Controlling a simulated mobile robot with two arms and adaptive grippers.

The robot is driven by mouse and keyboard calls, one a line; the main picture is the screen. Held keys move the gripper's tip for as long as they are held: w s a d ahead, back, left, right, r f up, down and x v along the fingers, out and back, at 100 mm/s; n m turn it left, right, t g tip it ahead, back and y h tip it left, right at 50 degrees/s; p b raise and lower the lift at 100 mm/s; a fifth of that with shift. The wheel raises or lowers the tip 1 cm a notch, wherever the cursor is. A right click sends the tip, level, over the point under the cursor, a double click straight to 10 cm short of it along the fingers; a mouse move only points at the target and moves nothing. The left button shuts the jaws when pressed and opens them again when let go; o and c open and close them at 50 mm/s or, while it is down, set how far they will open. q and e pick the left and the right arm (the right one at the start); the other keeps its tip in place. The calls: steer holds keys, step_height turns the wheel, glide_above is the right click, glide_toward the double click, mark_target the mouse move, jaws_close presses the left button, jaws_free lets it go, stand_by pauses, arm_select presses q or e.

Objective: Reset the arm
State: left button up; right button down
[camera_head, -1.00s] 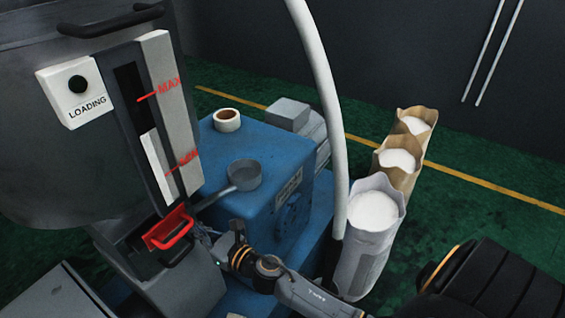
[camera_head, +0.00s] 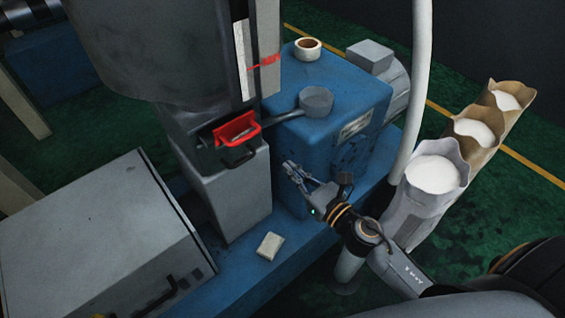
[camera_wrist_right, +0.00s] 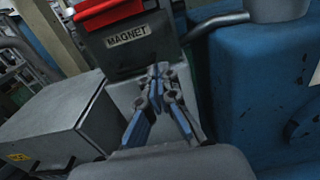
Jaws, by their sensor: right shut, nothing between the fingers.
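My right gripper (camera_head: 290,167) is shut and empty. It hangs in front of the blue machine body, to the right of the grey column under the hopper, apart from both. In the right wrist view its fingers (camera_wrist_right: 157,72) are together, below the label reading MAGNET. My right arm reaches in from the lower right of the head view. The red-handled magnet drawer (camera_head: 236,130) sits in the grey housing, above and left of the gripper. It also shows at the top of the right wrist view (camera_wrist_right: 100,12). My left gripper is out of view.
Open bags of white pellets (camera_head: 433,176) stand at right beside a pale hose. A grey box (camera_head: 100,240) stands at left; a small pale block (camera_head: 270,246) lies on the blue base.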

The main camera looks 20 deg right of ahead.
steer(key=s+d+f+m+g+h, duration=0.2)
steer(key=s+d+f+m, duration=0.15)
steer(key=f+m, duration=0.6)
steer(key=s+d+f+m+g+h, duration=0.25)
steer(key=s+f+m, duration=0.2)
steer(key=f, duration=0.95)
steer(key=s+d+f+m+g+h, duration=0.1)
steer(key=s+d+f+m+g, duration=0.15)
steer(key=f+m, duration=0.65)
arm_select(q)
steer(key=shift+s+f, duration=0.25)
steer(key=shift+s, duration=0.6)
arm_select(e)
steer(key=s+a+f+m+g, duration=0.1)
steer(key=s+f+m+g, duration=0.2)
steer(key=s+f, duration=0.3)
steer(key=s+a+f+m+g, duration=0.1)
steer(key=s+f+m+g, duration=0.2)
steer(key=s, duration=1)
steer(key=s+a+f+m+g, duration=0.1)
steer(key=s+f+m+g, duration=0.2)
steer(key=s+f+m, duration=0.5)
step_height(320, 180, down, 3)
steer(key=s, duration=0.2)
steer(key=shift+s+a+h, duration=0.15)
steer(key=shift+s+h, duration=0.15)
steer(key=shift+h, duration=0.05)
steer(key=shift+r, duration=0.1)
